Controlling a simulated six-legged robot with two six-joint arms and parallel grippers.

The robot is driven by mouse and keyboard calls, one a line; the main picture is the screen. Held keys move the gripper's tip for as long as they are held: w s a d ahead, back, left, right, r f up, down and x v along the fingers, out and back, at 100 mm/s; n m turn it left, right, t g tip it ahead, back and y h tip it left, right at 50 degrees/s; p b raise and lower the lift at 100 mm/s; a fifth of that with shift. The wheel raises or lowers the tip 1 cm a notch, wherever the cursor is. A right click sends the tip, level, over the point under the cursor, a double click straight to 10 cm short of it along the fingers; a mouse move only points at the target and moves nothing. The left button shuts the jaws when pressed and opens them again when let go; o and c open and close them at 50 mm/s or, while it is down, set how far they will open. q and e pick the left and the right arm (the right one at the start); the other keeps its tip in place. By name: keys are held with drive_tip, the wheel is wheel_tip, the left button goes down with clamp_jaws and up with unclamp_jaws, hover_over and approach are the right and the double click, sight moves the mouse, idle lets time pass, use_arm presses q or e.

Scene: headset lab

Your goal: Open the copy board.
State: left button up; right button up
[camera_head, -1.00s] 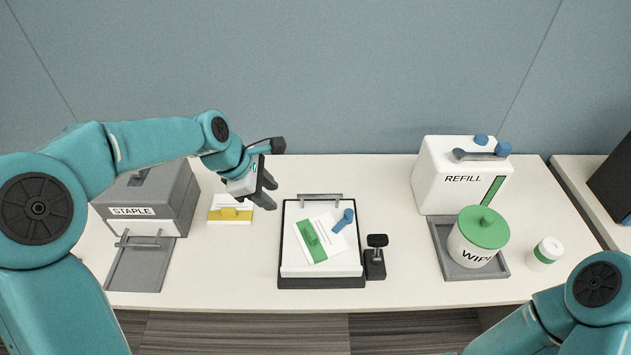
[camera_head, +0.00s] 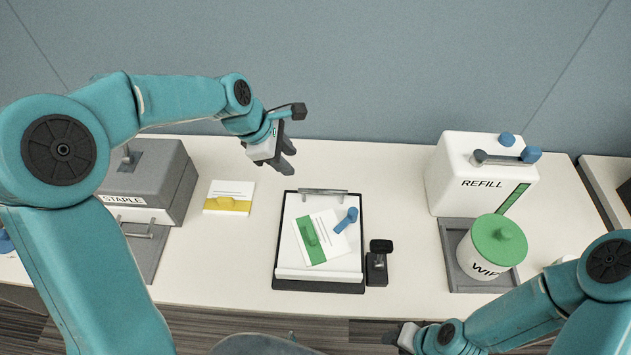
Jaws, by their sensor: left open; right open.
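The copy board is a dark base with a white top plate (camera_head: 289,262), lying flat in the middle of the table. A thin grey bar handle (camera_head: 323,191) runs along its far edge. A white card with a green band (camera_head: 313,238) and a blue knobbed piece (camera_head: 347,219) lie on the plate. My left gripper (camera_head: 289,160) is open and empty, above and beyond the board's far left corner, apart from the handle. My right gripper (camera_head: 393,335) is low at the front, near the table's front edge, and partly seen; it is open.
A small black stand (camera_head: 377,268) stands right of the board. A yellow-banded card (camera_head: 229,198) and grey STAPLE box (camera_head: 150,180) are at left. A white REFILL box (camera_head: 455,190) and a green-lidded WIPE tub (camera_head: 480,262) on a grey tray are at right.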

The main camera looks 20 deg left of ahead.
sight(318, 190)
use_arm(q)
drive_tip(key=x, duration=0.5)
drive_tip(key=p+x, duration=0.1)
drive_tip(key=x, duration=0.4)
drive_tip(key=p+x, duration=0.1)
drive_tip(key=x, duration=0.3)
drive_tip(key=shift+d+f, duration=0.3)
drive_tip(key=shift+d, duration=0.1)
drive_tip(key=shift+w+f, duration=0.2)
drive_tip(key=shift+a, duration=0.1)
drive_tip(key=shift+s+r, duration=0.1)
drive_tip(key=shift+s, duration=0.15)
drive_tip(key=shift+w, duration=0.1)
clamp_jaws()
